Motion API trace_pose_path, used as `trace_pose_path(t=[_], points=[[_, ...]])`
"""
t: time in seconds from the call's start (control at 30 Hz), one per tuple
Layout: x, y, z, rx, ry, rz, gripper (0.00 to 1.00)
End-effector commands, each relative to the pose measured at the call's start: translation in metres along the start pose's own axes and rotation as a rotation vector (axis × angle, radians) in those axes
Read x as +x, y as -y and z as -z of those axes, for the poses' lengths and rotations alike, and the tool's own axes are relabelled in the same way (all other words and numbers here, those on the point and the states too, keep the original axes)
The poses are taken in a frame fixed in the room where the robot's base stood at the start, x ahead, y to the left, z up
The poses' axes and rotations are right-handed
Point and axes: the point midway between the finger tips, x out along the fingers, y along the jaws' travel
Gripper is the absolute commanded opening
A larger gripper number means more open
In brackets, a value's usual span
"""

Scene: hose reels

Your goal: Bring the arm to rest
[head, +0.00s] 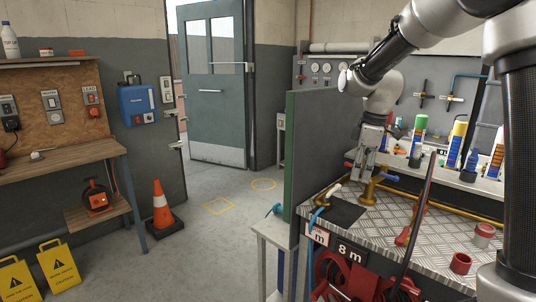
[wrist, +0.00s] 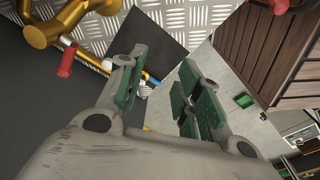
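My gripper (head: 362,170) hangs from my raised arm over the left part of the metal-plated bench (head: 385,232). In the wrist view its two green-padded fingers (wrist: 162,92) stand well apart, and nothing is held between them. Beyond the fingers are a white hose end (wrist: 123,60) and a blue piece. In the head view the white hose end (head: 333,190) and its blue hose (head: 317,217) lie at a black mat (head: 345,212), just below and left of my gripper. A brass fitting (head: 369,190) is close by my gripper; touching or apart, I cannot tell.
A green partition (head: 310,150) stands left of the bench. Bottles (head: 454,145) line the shelf behind it. A red hose reel (head: 352,280) sits underneath.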

Motion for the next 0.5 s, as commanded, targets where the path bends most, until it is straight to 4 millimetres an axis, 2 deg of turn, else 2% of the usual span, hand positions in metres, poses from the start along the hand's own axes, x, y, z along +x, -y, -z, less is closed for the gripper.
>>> trace_pose_path(t=[0.1,0.2,0.3,0.4,0.5], points=[[-0.019,0.048,-0.041,0.399,0.012,-0.02,0.34],[-0.034,0.095,-0.08,0.728,0.003,-0.054,0.34],[-0.044,0.137,-0.115,0.965,-0.025,-0.093,0.34],[-0.049,0.175,-0.143,1.108,-0.067,-0.133,0.34],[-0.052,0.203,-0.164,1.139,-0.112,-0.174,0.34]])
